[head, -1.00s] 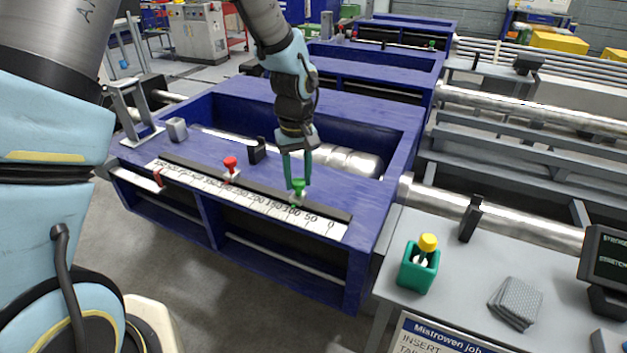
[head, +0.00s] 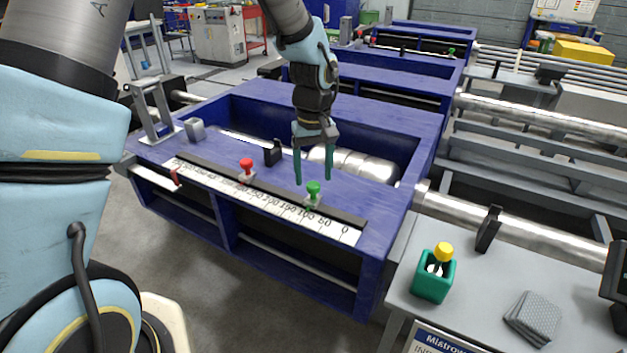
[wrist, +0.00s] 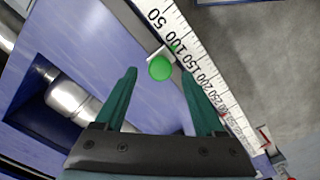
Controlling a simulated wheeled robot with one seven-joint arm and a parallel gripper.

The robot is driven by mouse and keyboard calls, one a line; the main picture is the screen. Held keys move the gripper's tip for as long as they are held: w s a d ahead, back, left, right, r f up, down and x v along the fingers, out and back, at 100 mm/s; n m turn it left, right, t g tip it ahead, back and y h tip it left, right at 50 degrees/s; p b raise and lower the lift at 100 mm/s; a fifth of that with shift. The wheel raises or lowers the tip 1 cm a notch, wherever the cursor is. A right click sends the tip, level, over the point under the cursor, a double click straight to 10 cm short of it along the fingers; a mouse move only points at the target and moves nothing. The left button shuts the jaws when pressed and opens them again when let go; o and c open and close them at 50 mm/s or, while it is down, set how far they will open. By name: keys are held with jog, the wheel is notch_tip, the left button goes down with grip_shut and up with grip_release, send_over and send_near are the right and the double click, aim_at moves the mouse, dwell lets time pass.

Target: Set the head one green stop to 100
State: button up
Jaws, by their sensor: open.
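The green stop (head: 313,189) has a round green knob on a pale slider and stands upright on the rail of the white scale (head: 285,210) on the near blue table. In the wrist view the green knob (wrist: 160,68) shows with its pointer near the 100 figure; I cannot tell the exact reading. My gripper (head: 313,181) points down over the stop, open and empty, its green fingers spread to either side of the knob and apart from it. In the wrist view the gripper (wrist: 158,73) has the knob between its fingertips.
A red stop (head: 247,166) stands further left on the same rail. A grey side table at right holds a green holder (head: 434,277) with a yellow-topped item and a grey cloth (head: 533,318).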

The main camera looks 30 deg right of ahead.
aim_at(313, 184)
notch_tip(313, 184, up, 8)
jog(key=b, duration=0.1)
jog(key=shift+r, duration=0.25)
dwell(0.4)
jog(key=w+a+f, duration=0.1)
jog(key=w+a, duration=0.2)
jog(key=a, duration=0.7)
jog(key=w+a, duration=0.2)
jog(key=a, duration=0.9)
jog(key=s+a+f+n+t, duration=0.1)
jog(key=s+a, duration=0.3)
jog(key=a, duration=1)
jog(key=shift+s+f+t, duration=0.2)
jog(key=shift+f+t, duration=0.1)
jog(key=shift+f, duration=0.1)
jog(key=shift+a, duration=0.1)
